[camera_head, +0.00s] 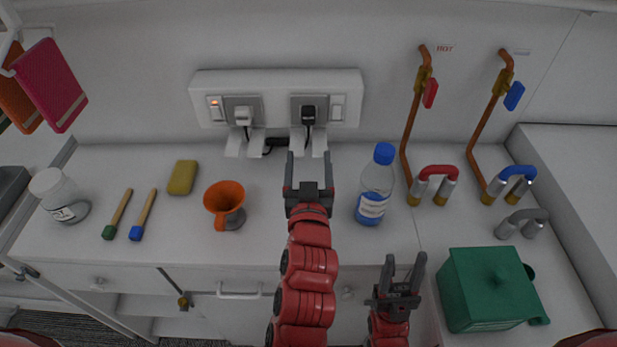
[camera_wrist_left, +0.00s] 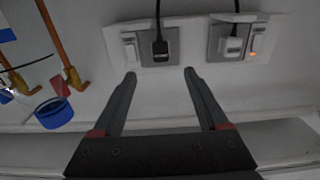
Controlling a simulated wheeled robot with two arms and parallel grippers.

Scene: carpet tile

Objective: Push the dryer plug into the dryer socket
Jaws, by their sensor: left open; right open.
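A white socket panel (camera_head: 276,85) on the back wall has two grey outlets. A black plug (camera_head: 308,114) is at the right outlet, and a white plug (camera_head: 243,116) is at the left one. I cannot tell which belongs to the dryer, or how deep either sits. In the left wrist view the black plug (camera_wrist_left: 160,48) shows with its cord, beside the white plug (camera_wrist_left: 231,46). My left gripper (camera_head: 309,162) is open and empty, pointing at the wall in line with the black plug, apart from it. My right gripper (camera_head: 404,262) is open and empty near the counter's front edge.
A sponge (camera_head: 183,177), two brushes and a jar (camera_head: 62,196) lie further left. Pipes, handles and a green box (camera_head: 486,289) are right.

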